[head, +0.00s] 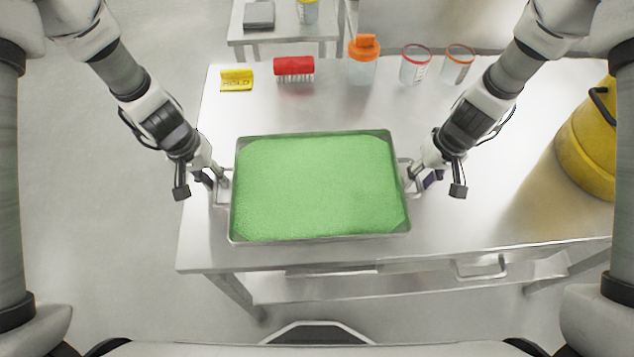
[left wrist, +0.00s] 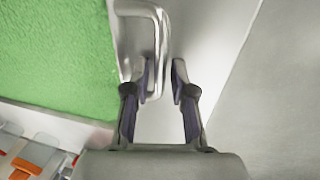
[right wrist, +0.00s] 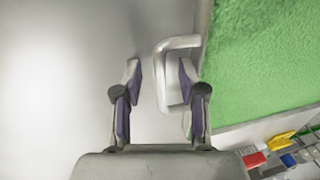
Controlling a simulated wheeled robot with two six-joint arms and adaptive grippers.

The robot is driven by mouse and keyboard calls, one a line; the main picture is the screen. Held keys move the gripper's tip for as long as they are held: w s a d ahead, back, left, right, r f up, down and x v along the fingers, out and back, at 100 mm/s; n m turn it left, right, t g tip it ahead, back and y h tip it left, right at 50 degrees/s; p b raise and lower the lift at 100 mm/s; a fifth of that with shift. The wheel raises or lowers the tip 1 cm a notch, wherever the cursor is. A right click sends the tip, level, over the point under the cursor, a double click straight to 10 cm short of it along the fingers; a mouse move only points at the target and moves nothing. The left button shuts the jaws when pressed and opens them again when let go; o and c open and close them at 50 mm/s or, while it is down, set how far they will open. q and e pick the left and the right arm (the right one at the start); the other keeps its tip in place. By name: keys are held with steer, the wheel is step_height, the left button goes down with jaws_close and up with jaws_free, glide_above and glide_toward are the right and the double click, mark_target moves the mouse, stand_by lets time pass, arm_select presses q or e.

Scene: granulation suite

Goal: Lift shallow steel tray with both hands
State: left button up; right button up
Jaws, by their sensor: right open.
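The shallow steel tray (head: 320,238) lies flat on the steel table and is filled with green granules (head: 320,187). It has a wire handle at each short end. My left gripper (head: 222,181) is at the left handle; in the left wrist view the handle (left wrist: 159,30) has its outer bar between the open fingers (left wrist: 163,70), with a gap to the outer finger. My right gripper (head: 412,180) is at the right handle; in the right wrist view the handle (right wrist: 180,42) has its outer bar between the spread fingers (right wrist: 158,70).
A yellow drum (head: 590,150) is at the right.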

arm_select(q)
steer(key=shift+c, duration=0.4)
arm_select(e)
steer(key=shift+c, duration=0.3)
arm_select(q)
jaws_close()
arm_select(e)
jaws_close()
steer(key=shift+r, duration=0.1)
